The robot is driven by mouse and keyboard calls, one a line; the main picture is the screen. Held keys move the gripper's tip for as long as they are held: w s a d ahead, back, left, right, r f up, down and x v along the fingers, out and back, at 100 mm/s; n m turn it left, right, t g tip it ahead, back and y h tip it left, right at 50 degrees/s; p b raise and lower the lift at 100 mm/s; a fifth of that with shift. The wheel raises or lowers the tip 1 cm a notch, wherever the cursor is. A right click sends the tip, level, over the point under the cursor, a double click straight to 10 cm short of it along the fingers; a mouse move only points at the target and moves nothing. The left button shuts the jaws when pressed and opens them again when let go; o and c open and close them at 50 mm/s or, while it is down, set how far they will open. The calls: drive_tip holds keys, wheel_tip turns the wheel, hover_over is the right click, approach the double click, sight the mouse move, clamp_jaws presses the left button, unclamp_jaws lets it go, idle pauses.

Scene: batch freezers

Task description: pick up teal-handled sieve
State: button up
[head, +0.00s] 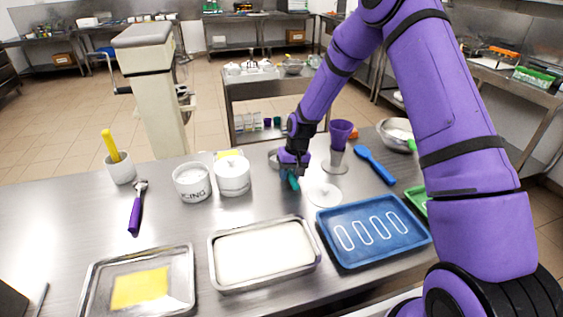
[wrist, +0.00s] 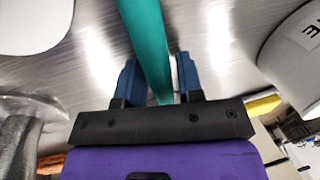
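The teal-handled sieve shows mainly as its teal handle (head: 292,181), just below my gripper on the steel table. A round metal part at the left of my gripper may be its mesh end, but I cannot tell. In the wrist view the teal handle (wrist: 150,45) runs down between the two blue fingers of my gripper (wrist: 157,85). A narrow gap shows between the handle and the right finger, so my gripper looks open around the handle. In the head view my gripper (head: 291,170) points down and partly hides the sieve.
White tubs (head: 192,182) (head: 232,177) stand left of my gripper. A purple cup (head: 341,132) in a metal stand and a blue-handled tool (head: 375,165) are at the right. A white disc (head: 324,194), a white-filled tray (head: 263,252) and a blue tray (head: 373,230) lie nearer.

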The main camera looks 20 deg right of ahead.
drive_tip(key=shift+c, duration=0.4)
clamp_jaws()
drive_tip(key=shift+r, duration=0.15)
